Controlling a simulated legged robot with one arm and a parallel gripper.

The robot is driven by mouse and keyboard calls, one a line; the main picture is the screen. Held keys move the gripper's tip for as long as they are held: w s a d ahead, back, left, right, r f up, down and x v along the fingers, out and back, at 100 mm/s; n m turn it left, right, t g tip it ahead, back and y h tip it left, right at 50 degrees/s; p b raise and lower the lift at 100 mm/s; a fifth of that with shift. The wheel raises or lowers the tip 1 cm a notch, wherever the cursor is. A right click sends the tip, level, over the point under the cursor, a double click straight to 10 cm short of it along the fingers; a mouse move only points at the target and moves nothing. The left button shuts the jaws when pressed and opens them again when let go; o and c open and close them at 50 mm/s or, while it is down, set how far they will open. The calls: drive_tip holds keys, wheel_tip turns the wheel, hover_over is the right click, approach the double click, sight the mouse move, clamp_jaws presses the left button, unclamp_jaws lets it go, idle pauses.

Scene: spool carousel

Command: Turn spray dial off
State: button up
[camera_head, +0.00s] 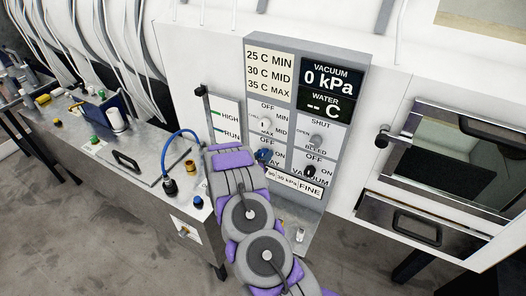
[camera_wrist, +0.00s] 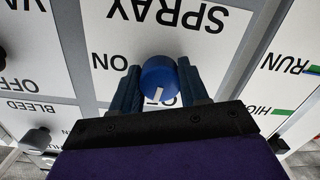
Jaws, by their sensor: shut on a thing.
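The blue spray dial (camera_wrist: 158,74) sits between the two dark blue fingers of my gripper (camera_wrist: 159,82) in the wrist view, which looks at the panel upside down. The fingers are shut on the dial from both sides. Its white pointer mark faces the bottom of that view, toward my gripper's body. The ON label (camera_wrist: 110,62) is left of the dial and the SPRAY label (camera_wrist: 180,15) is above it. In the head view my arm partly covers the spray label.
The control panel (camera_head: 284,88) also holds a white temperature dial (camera_head: 264,124), a grey bleed knob (camera_head: 316,140) and a black vacuum dial (camera_head: 309,172). A lever (camera_head: 201,91) by HIGH and RUN is close on the left. A glass-fronted door (camera_head: 450,160) is at right.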

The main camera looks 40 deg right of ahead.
drive_tip(key=shift+a+n+p, duration=0.1)
drive_tip(key=shift+n+p, duration=0.45)
drive_tip(key=shift+n, duration=0.25)
drive_tip(key=o, duration=1.1)
drive_tip(key=shift+w, duration=0.15)
drive_tip(key=shift+c, duration=0.2)
drive_tip(key=b+v, duration=0.1)
drive_tip(key=v, duration=1.6)
drive_tip(key=shift+a+b, duration=0.25)
drive_tip(key=shift+b, duration=0.05)
drive_tip(key=shift+f, duration=0.1)
